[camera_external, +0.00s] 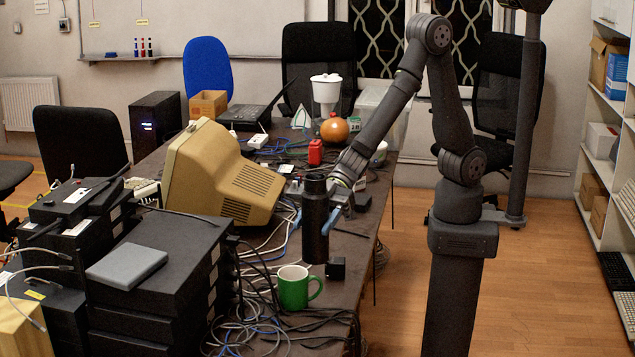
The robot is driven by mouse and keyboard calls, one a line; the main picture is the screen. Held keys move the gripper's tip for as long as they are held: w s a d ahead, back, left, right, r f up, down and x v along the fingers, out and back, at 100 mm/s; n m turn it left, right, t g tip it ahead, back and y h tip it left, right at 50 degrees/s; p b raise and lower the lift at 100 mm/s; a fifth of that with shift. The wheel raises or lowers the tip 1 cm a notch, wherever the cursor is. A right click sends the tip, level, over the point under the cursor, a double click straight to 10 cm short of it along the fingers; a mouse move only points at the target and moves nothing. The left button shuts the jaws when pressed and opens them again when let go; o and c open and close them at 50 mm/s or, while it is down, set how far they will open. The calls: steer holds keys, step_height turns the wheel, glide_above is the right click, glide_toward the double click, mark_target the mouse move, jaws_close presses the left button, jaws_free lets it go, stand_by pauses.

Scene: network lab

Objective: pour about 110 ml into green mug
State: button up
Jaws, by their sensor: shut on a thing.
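The green mug (292,289) stands upright near the front end of the dark table, with a white inside and its handle to the right. My gripper (316,212) is shut around a tall black bottle (315,238) and holds it upright, behind and slightly right of the mug in the picture. The bottle's base looks close to the table height, but I cannot tell whether it touches.
A small black block (336,268) lies right of the bottle. Tangled cables (240,333) surround the mug. Stacked black boxes (160,275) and a beige monitor (215,175) stand to the left. The table's right edge is close to the bottle. A red object (315,153) lies farther back.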

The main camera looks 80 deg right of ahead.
steer(key=s+d+f, duration=0.1)
steer(key=s+d, duration=0.2)
steer(key=s, duration=0.2)
step_height(320, 180, down, 8)
steer(key=shift+w+d, duration=0.15)
stand_by(0.4)
steer(key=shift+r, duration=0.1)
